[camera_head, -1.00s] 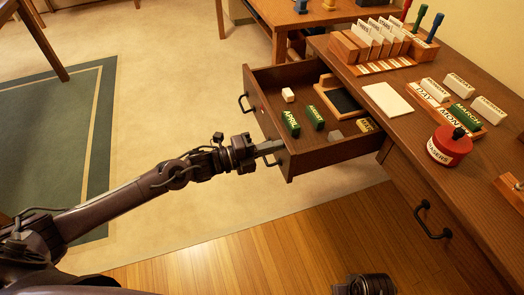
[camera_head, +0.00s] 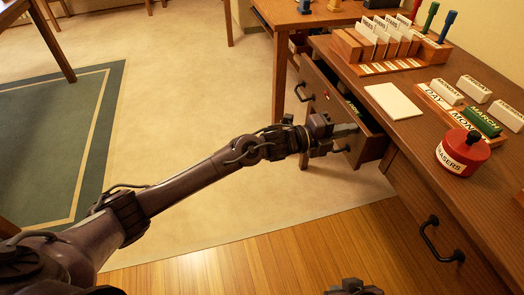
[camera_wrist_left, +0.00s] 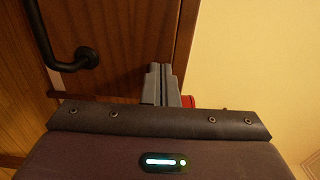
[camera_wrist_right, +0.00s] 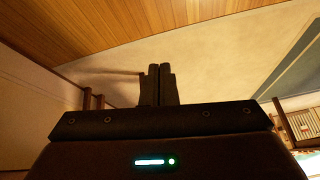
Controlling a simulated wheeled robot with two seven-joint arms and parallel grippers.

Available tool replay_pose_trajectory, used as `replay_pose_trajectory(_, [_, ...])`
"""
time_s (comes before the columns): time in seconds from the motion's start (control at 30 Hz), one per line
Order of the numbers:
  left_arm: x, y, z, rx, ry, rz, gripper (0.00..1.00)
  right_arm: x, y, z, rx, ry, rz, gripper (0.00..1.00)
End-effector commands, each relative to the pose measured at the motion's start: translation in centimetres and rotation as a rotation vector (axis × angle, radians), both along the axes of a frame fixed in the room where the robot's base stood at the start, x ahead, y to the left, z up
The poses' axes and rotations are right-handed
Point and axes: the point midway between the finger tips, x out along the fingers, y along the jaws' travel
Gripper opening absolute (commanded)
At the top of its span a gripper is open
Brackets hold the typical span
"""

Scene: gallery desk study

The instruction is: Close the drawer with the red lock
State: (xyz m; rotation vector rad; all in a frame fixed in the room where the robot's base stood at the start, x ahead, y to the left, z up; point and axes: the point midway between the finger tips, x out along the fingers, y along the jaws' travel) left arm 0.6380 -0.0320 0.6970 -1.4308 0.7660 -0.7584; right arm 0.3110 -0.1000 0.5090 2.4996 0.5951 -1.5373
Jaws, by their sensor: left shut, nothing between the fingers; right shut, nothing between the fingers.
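The drawer (camera_head: 318,78) with a small red lock (camera_head: 326,97) on its front sticks out part way from the desk. Most of its inside is hidden under the desktop; a strip with a green block (camera_head: 354,106) shows. Its front has two black handles, a far one (camera_head: 303,92) and a near one partly behind my gripper. My left gripper (camera_head: 346,130) is shut and empty at the near end of the drawer front. In the left wrist view its fingers (camera_wrist_left: 162,84) point at the wood, right of a black handle (camera_wrist_left: 78,60); contact is unclear. My right gripper (camera_wrist_right: 158,84) is shut and empty, over the floor.
The desktop holds a red eraser pot (camera_head: 462,152), a white pad (camera_head: 393,101), calendar blocks (camera_head: 484,121) and a card rack (camera_head: 382,48). A lower drawer handle (camera_head: 436,240) juts out at the near side. Floor left of the desk is clear.

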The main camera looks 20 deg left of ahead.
Motion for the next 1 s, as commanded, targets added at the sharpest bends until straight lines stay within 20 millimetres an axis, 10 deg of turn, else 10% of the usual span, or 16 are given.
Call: replay_pose_trajectory(1.0, [1.6,-2.3,0.0,-0.001,-0.001,0.001,0.00,2.2,1.9,1.3,0.082,-0.161,0.011,0.00])
